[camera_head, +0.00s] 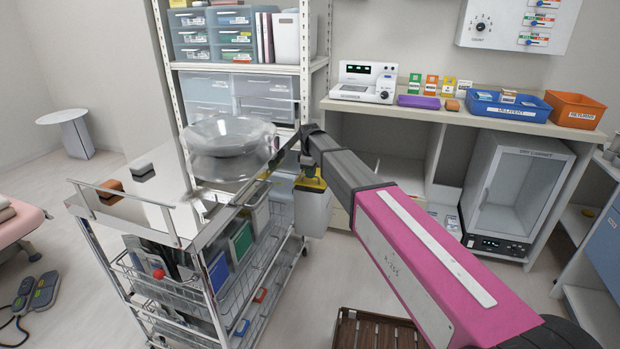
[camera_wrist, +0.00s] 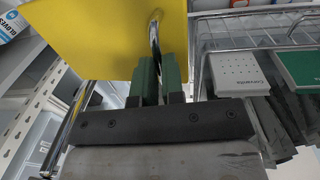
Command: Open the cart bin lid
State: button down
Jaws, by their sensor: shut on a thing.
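The cart bin (camera_head: 312,212) is a grey box hanging at the cart's right side, partly behind my arm. Its yellow lid (camera_head: 312,184) shows at its top. In the wrist view the yellow lid (camera_wrist: 105,35) fills the upper left as a broad flat panel. My gripper (camera_wrist: 165,68) has green fingers closed around a thin chrome bar (camera_wrist: 155,38) that runs up in front of the lid. In the head view the fingers are hard to make out near the cart's edge.
A shelf rack (camera_head: 315,65) and a counter (camera_head: 430,115) stand behind.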

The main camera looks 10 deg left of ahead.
jog(key=w+r, duration=1)
jog(key=w, duration=0.1)
jog(key=w+d+f+g, duration=0.1)
jog(key=w+d, duration=0.1)
jog(key=w, duration=1.3)
jog(key=shift+w+f+g, duration=0.3)
jog(key=shift+w+d, duration=0.1)
jog(key=shift+w, duration=0.05)
jog(key=c, duration=1.2)
grip_release()
jog(key=shift+w+f, duration=0.1)
jog(key=shift+r, duration=0.2)
